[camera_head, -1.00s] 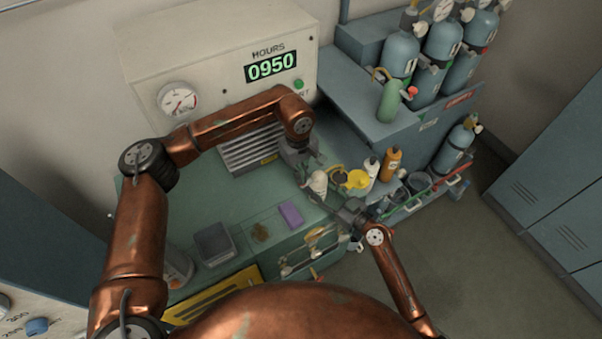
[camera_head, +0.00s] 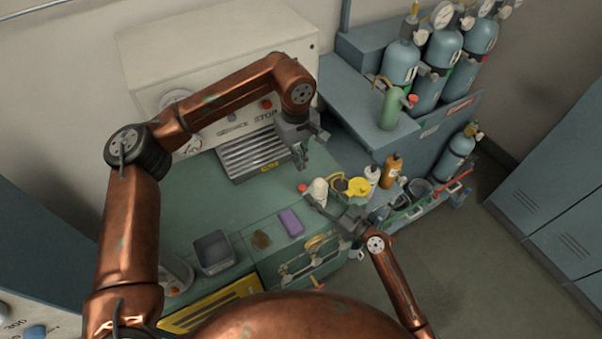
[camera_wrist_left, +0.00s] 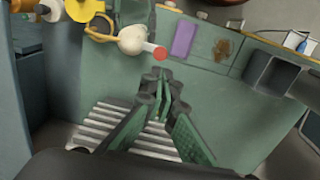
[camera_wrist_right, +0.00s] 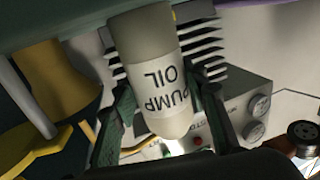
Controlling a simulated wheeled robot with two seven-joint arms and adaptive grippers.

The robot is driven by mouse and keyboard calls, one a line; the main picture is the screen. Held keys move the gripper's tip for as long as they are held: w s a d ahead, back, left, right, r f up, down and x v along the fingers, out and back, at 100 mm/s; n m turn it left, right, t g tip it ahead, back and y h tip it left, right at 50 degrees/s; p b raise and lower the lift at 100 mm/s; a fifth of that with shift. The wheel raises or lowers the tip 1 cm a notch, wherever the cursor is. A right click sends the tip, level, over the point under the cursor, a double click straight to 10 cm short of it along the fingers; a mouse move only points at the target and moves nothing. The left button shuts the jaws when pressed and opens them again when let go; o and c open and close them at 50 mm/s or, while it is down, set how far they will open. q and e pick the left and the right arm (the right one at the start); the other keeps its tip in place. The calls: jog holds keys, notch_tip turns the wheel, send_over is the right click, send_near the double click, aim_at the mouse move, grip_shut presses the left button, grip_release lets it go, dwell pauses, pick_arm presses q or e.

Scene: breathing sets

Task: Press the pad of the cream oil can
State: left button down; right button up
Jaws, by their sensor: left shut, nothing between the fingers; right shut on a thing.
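The cream oil can (camera_head: 320,187) has a red pad (camera_head: 302,187) at one end. In the right wrist view the can (camera_wrist_right: 150,65) reads "PUMP OIL" and lies between my right fingers. My right gripper (camera_head: 318,205) is shut on it. My left gripper (camera_head: 303,164) is shut and empty, a little above and behind the pad in the head view. In the left wrist view the red pad (camera_wrist_left: 160,53) lies just beyond the left fingertips (camera_wrist_left: 158,84), apart from them by a visible gap.
A yellow can (camera_head: 357,187), a white bottle (camera_head: 372,175) and an orange bottle (camera_head: 392,170) stand right of the cream can. A purple block (camera_head: 291,222) and a dark tray (camera_head: 214,252) are on the green bench, left of it. The bench's middle (camera_head: 215,200) is clear.

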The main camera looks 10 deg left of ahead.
pick_arm(q)
jog(key=shift+r, duration=1.2)
dwell(0.3)
pick_arm(e)
jog(key=o, duration=1.8)
jog(key=o, duration=0.5)
jog(key=shift+o, duration=0.2)
jog(key=shift+d, duration=0.1)
jog(key=v, duration=1.2)
